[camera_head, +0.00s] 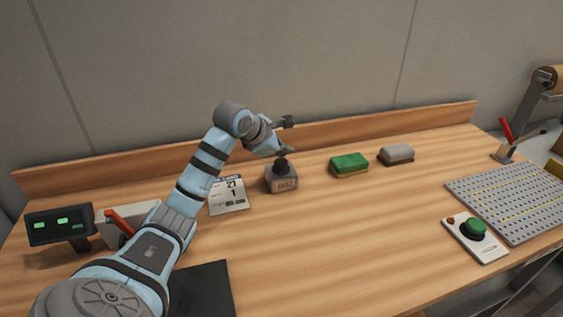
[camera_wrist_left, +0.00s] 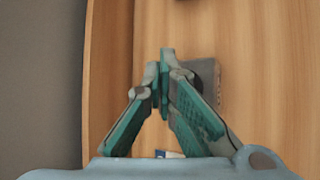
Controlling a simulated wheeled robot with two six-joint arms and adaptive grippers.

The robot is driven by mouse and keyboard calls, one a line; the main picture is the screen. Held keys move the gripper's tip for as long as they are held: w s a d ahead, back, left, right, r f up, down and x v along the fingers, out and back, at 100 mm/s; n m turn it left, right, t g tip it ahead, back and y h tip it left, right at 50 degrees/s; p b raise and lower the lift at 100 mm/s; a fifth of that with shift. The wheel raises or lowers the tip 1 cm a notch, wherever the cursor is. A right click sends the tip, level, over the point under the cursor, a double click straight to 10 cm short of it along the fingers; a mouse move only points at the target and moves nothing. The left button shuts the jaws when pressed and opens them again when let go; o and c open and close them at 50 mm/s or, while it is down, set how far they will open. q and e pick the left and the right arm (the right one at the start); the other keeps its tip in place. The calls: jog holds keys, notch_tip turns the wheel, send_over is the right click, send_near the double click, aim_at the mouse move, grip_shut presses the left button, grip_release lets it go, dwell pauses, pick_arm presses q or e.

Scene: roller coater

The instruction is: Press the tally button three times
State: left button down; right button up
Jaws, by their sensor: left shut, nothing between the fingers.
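The tally counter (camera_head: 283,183) is a small grey box with a number window on its front and a dark round button (camera_head: 281,165) on top. It stands on the wooden bench; the digits are too small to read surely. My left gripper (camera_head: 284,152) is shut and empty, its tips just above or at the button; I cannot tell whether they touch. In the left wrist view, the closed fingertips (camera_wrist_left: 165,72) lie beside the dark counter box (camera_wrist_left: 207,75), partly covering it. My right gripper is not in view.
A green sponge (camera_head: 349,165) and a grey block (camera_head: 397,155) lie right of the counter. A calendar card (camera_head: 228,196) stands left of it. A low wooden backboard (camera_head: 400,122) runs behind. A green-button panel (camera_head: 475,238) and perforated plate (camera_head: 510,200) are far right.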

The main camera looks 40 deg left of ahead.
aim_at(283, 162)
pick_arm(q)
jog(key=shift+f, duration=0.1)
dwell(0.3)
jog(key=shift+w+f, duration=0.1)
jog(key=shift+f, duration=0.25)
jog(key=shift+f+b, duration=0.45)
jog(key=shift+f, duration=0.15)
dwell(0.7)
jog(key=shift+r+p, duration=0.95)
jog(key=shift+r, duration=0.1)
notch_tip(283, 162, up, 5)
jog(key=p, duration=0.4)
jog(key=shift+r+p, duration=0.1)
jog(key=shift+p, duration=0.3)
